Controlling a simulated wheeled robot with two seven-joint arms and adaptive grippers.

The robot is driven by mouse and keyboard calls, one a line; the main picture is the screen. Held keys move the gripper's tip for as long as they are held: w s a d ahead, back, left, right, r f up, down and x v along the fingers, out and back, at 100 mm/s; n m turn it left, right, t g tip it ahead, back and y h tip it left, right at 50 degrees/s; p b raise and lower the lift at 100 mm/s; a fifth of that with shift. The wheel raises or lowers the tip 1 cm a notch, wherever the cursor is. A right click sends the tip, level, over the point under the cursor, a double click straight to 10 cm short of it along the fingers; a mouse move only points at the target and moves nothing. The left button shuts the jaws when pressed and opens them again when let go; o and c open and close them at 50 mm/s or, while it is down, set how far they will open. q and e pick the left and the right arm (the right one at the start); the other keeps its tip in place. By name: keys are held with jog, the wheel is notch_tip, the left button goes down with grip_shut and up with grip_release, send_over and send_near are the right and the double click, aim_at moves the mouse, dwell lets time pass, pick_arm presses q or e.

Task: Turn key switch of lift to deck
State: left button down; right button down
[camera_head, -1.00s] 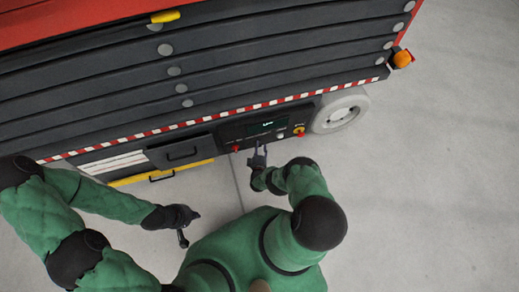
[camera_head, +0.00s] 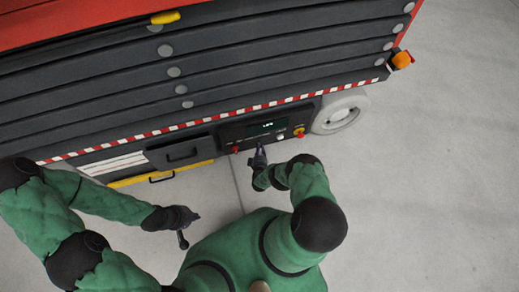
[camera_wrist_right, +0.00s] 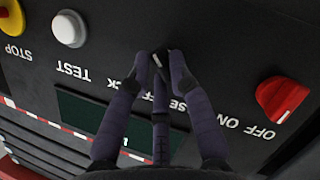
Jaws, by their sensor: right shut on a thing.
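The lift's control panel (camera_head: 266,127) is on its dark side, with a small lit display. The key switch (camera_wrist_right: 161,59) is a small black knob with a pale mark in the right wrist view. My right gripper (camera_wrist_right: 160,66) has its fingers shut around this knob, covering part of it and part of the lettering beside it. In the head view my right gripper (camera_head: 260,152) reaches the panel's lower edge and hides the knob.
A drawer-like dark box (camera_head: 181,152) and a white wheel (camera_head: 341,111) flank the panel. The concrete floor (camera_head: 430,200) is clear at right.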

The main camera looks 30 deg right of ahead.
jog(key=c, duration=1.1)
grip_release()
jog(key=shift+s, duration=0.1)
jog(key=v, duration=1.2)
